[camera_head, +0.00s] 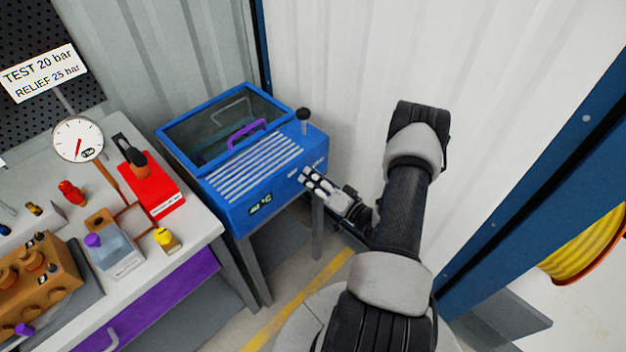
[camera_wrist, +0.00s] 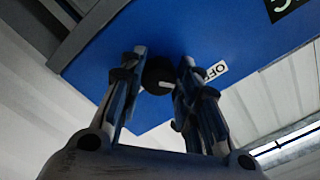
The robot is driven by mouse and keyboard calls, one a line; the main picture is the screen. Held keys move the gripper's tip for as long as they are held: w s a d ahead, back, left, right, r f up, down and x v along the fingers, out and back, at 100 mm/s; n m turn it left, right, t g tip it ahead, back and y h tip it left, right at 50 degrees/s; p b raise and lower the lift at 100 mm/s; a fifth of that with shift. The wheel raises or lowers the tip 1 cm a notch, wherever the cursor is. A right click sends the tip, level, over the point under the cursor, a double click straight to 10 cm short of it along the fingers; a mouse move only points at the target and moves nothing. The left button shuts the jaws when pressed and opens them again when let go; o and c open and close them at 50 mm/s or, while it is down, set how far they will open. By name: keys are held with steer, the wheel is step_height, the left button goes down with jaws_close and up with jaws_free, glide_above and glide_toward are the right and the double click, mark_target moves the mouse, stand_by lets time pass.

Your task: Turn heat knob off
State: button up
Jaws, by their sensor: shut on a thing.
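The blue heater box (camera_head: 238,220) has a glass lid, a vented top and a small display (camera_head: 262,208) on its front. My gripper (camera_head: 311,179) is at the right part of that front and hides the knob in the head view. In the wrist view the heat knob (camera_wrist: 158,75) is round and black with a white pointer mark. The fingers of my gripper (camera_wrist: 161,68) are on both sides of it, shut on it. A white label starting "OF" (camera_wrist: 217,70) is beside the right finger, partly covered.
A workbench (camera_head: 206,220) with a pressure gauge (camera_head: 78,139), a red block (camera_head: 152,192) and pump parts stands at the left. A corrugated wall (camera_head: 345,70) is behind. A yellow hose reel (camera_head: 592,246) is at right.

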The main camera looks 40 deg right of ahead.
steer(key=shift+n, duration=0.6)
steer(key=o, duration=1.1)
steer(key=s, duration=0.8)
steer(key=s+d, duration=0.1)
steer(key=s, duration=0.3)
